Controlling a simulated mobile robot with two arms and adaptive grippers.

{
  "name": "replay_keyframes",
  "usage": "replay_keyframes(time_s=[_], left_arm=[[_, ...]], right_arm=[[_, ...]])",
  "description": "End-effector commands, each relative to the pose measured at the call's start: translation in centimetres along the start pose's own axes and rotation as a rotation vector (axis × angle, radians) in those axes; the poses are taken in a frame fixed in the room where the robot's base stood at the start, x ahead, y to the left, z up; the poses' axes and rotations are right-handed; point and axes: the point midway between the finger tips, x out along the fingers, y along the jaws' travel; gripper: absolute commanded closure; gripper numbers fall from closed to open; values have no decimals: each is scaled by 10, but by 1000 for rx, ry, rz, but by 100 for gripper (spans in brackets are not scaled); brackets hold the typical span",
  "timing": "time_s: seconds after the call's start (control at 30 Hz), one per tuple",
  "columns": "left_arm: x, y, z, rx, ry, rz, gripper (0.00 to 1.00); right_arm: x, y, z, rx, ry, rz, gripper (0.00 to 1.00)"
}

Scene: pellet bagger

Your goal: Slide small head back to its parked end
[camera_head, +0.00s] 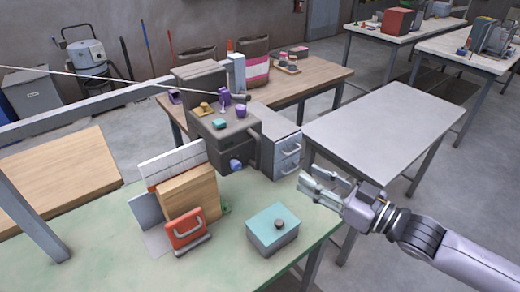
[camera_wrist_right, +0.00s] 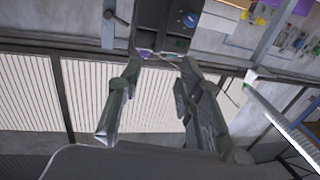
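A dark grey machine (camera_head: 225,146) stands at the back of the green table, with small purple parts (camera_head: 240,111), a teal piece (camera_head: 219,124) and a yellowish piece (camera_head: 205,107) on top. A blue-violet knob (camera_head: 235,164) is low on its front. I cannot tell which part is the small head. My right gripper (camera_head: 309,184) is open and empty, in the air right of the machine and apart from it. In the right wrist view its fingers (camera_wrist_right: 158,72) are spread, with a dark panel with a blue dial (camera_wrist_right: 190,19) beyond them. My left gripper is not in view.
A grey drawer unit (camera_head: 279,145) stands beside the machine. A bare grey table (camera_head: 385,125) is at the right.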

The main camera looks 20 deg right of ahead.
Motion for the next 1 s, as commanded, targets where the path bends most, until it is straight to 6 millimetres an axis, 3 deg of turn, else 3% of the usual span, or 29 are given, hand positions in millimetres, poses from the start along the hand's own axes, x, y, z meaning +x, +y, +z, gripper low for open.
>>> replay_keyframes(time_s=[0.57,1.0], left_arm=[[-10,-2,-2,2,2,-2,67],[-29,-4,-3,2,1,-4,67]], right_arm=[[63,0,-4,-3,6,0,67],[130,-1,-5,-3,5,-1,67]])
